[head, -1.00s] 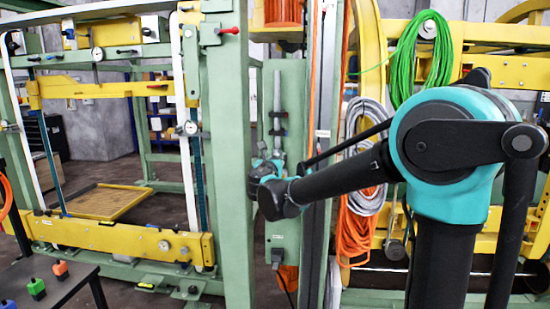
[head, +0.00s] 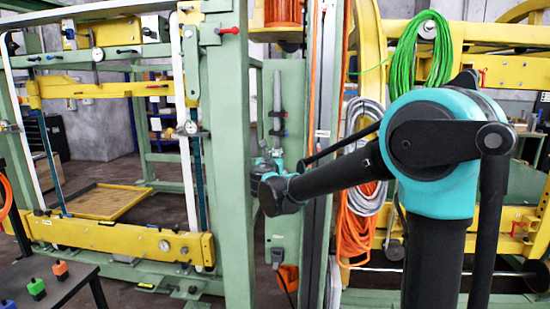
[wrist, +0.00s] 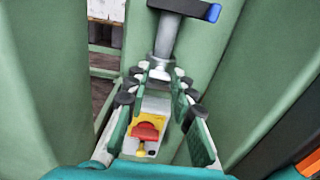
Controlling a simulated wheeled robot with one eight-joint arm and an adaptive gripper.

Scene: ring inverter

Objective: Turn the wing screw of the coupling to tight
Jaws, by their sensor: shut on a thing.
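In the wrist view my gripper (wrist: 160,82) points up the picture, its two green-padded fingers drawn together at the tips. The tips are on the silver foot of a metal piece (wrist: 163,52), probably the wing screw. A dark grey stem rises from this foot to a crossbar with a blue end (wrist: 212,12). The tips partly hide the foot, so the exact contact and the screw's tightness cannot be told. Between the fingers a red knob (wrist: 146,132) shows on a yellow-and-white part.
Green walls (wrist: 45,90) stand close on both sides of my gripper. In the head view a yellow-barred frame (head: 120,235) stands at left. Coiled orange, grey and green cables (head: 420,55) hang at right. A dark table (head: 60,285) with coloured blocks is at lower left.

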